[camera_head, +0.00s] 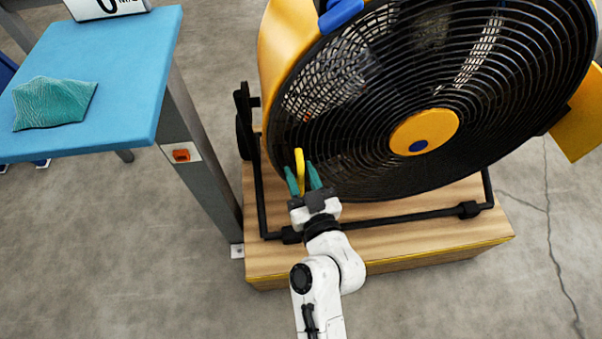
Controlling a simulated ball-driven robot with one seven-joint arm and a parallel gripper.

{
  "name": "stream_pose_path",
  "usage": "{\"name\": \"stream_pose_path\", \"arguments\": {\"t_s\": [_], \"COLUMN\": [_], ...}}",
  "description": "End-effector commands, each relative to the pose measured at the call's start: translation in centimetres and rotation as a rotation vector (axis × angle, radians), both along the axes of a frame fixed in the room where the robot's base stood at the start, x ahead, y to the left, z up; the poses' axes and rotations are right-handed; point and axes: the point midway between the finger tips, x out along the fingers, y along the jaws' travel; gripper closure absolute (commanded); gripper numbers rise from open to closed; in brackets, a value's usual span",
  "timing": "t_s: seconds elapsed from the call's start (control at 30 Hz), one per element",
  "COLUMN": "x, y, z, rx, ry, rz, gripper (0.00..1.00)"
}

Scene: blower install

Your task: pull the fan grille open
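The fan grille (345,130) is a large round black wire guard with a yellow hub (424,131) that has a blue centre. It faces me and lies against the yellow fan housing (283,40). A yellow handle (300,172) stands upright at the grille's lower left edge. My gripper (303,178) has teal fingers, one on each side of the handle. The fingers look spread, with small gaps between them and the handle. Whether they touch it is hard to tell at this size.
The fan stands in a black tube frame (400,219) on a wooden platform (400,245). A blue table (110,60) with a crumpled teal cloth (53,102) is at the left; its grey leg (200,150) stands near the platform. Open grey floor (130,260) lies at the lower left.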

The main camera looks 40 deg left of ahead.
Motion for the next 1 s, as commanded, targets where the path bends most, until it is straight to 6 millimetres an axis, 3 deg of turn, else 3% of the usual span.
{"name": "stream_pose_path", "arguments": {"t_s": [0.07, 0.47, 1.0], "x": [0.00, -0.08, -0.35], "y": [-0.02, 0.01, -0.10], "z": [0.00, 0.00, -0.22], "rx": [0.000, 0.000, -0.002], "ry": [0.000, 0.000, -0.001], "rz": [0.000, 0.002, 0.015], "gripper": [0.63, 1.00, 1.00]}}
